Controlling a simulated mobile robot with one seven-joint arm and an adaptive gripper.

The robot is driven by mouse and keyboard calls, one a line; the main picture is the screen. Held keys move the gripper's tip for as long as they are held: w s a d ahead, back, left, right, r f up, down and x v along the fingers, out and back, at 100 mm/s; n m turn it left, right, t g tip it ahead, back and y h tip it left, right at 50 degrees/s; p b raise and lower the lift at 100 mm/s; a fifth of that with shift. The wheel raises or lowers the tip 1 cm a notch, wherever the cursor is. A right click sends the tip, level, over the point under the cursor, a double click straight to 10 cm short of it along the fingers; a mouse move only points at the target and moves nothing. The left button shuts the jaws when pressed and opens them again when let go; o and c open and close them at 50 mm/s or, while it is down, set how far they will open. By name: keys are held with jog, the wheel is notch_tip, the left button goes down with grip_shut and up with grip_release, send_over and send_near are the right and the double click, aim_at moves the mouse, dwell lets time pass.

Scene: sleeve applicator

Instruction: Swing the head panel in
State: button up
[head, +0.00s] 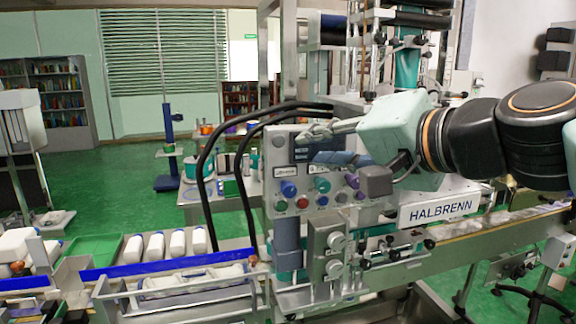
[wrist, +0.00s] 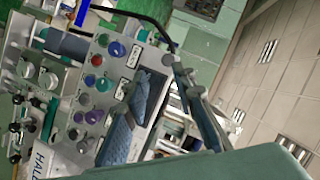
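The head panel (head: 277,178) is a grey box face with a dark screen, coloured knobs and buttons, on the HALBRENN machine. In the wrist view the panel (wrist: 112,68) appears turned on its side. My gripper (head: 308,147) is in front of the panel's upper part, near its top edge, and partly hides the screen. In the wrist view my gripper (wrist: 157,72) shows two separated fingers with nothing held between them. One blue-grey finger lies over the panel face, the other by its top edge. I cannot tell whether either touches the panel.
Black hoses (head: 203,170) arch down left of the panel. A conveyor (head: 180,262) with a blue rail and white bottles (head: 178,242) runs at the lower left. Green floor (head: 110,190) is open at left.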

aim_at(281, 141)
jog(key=shift+t, duration=0.3)
jog(key=x, duration=0.3)
jog(key=r+x, duration=0.1)
jog(key=x, duration=0.6)
jog(key=shift+w+a, duration=0.25)
jog(key=shift+w, duration=0.15)
grip_shut()
